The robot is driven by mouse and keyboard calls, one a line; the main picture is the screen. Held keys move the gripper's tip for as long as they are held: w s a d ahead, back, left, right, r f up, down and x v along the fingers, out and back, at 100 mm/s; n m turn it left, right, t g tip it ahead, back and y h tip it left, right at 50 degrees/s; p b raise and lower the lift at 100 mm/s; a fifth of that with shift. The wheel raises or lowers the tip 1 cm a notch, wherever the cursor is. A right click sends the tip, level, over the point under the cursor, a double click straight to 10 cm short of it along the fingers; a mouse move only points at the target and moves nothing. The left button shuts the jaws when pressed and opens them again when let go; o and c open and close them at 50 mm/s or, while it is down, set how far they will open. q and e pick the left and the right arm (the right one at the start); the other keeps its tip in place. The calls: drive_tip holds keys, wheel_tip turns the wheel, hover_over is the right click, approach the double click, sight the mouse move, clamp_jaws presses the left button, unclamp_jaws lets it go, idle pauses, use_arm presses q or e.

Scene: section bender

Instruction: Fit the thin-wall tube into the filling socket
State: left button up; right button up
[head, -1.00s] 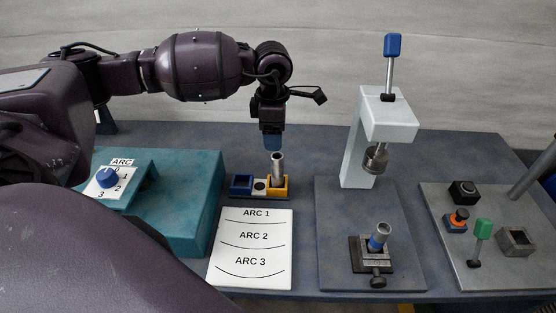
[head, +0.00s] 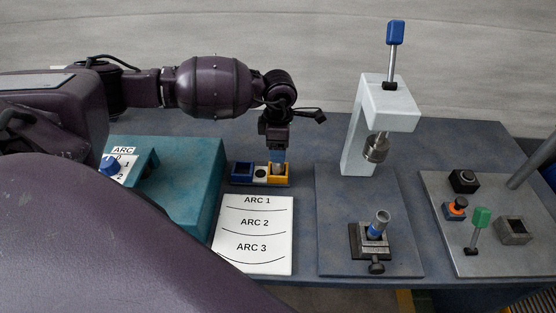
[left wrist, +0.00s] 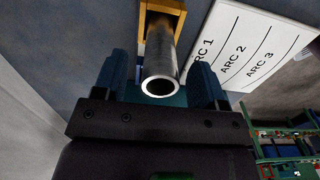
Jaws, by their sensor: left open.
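A grey metal tube (head: 279,169) stands in the yellow compartment (head: 283,180) of a small rack at the table's middle. In the left wrist view its open round end (left wrist: 161,86) faces the camera. My left gripper (head: 277,155) is above the rack, pointing down. Its blue fingers (left wrist: 161,78) are open, one on each side of the tube. The frames do not label which tube is thin-wall or which holder is the filling socket. My right gripper is not in view.
The rack also has a blue compartment (head: 242,172). A white ARC sheet (head: 254,260) lies in front. A white press (head: 399,113) with a blue-topped lever stands to the right. A grey plate (head: 470,258) holds a square socket (head: 513,230) and a green lever (head: 482,217).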

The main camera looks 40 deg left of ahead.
use_arm(q)
drive_tip(key=shift+f, duration=0.75)
drive_tip(key=c, duration=1.1)
drive_tip(key=shift+o, duration=0.2)
drive_tip(key=shift+r, duration=0.1)
